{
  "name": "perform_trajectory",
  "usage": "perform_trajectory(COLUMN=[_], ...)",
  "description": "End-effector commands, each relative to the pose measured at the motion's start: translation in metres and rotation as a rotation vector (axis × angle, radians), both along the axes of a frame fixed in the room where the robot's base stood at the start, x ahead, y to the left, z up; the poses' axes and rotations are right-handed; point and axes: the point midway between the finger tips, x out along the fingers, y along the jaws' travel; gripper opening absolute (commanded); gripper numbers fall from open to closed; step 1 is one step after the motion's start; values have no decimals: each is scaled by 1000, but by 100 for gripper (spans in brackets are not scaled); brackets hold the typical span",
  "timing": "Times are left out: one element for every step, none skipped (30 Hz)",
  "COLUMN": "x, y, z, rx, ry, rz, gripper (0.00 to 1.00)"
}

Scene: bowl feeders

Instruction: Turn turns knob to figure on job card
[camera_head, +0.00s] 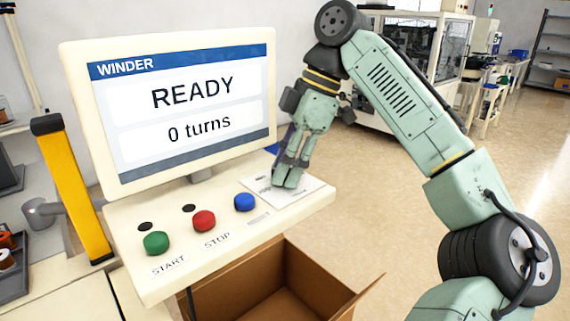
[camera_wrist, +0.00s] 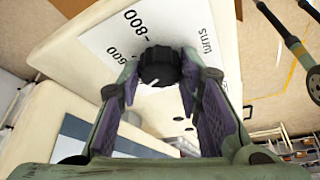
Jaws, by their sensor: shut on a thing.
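The black turns knob (camera_wrist: 158,66) sits on a white dial plate (camera_wrist: 115,32) in the wrist view. The printed figures 600 and 800 and part of the word "turns" show on the plate. A short white pointer mark is on the knob, on its side nearer the camera in the picture. My gripper (camera_wrist: 159,76) is shut on the knob, one purple pad on each side. In the head view, my gripper (camera_head: 288,178) is over the white plate at the panel's right end and hides the knob. No job card figure can be read in either view.
The winder screen (camera_head: 187,96) reads READY and 0 turns. On the panel are a green START button (camera_head: 156,243), a red STOP button (camera_head: 204,221) and a blue button (camera_head: 245,202). An open cardboard box (camera_head: 235,285) stands below.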

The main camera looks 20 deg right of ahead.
Motion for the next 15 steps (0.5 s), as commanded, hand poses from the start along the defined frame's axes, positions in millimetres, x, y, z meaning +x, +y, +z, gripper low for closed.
perform_trajectory(x=[1, 1, 1, 1, 1, 1, 1, 1, 1, 1, 1, 1, 1, 1, 1], y=[0, 0, 0, 0, 0, 0, 0, 0, 0, 0, 0, 0, 0, 0, 0], z=[1, 1, 1, 1, 1, 1, 1, 1, 1, 1, 1, 1, 1, 1, 1], rx=[-1, -1, -1, -1, -1, 0, 0, 0, 0, 0, 0, 0, 0, 0, 0], ry=[-2, -1, -1, -2, -2, -2, -2, -2, -1, -1, -1, -1, -2, -2, -2], rz=[18, 29, 42, 51, 58, 67, 74, 78, 83, 86, 88, 92, 92, 93, 93], gripper=[4, 4, 4, 4, 4, 4, 4, 4, 4, 4, 4, 4, 4, 4, 4])
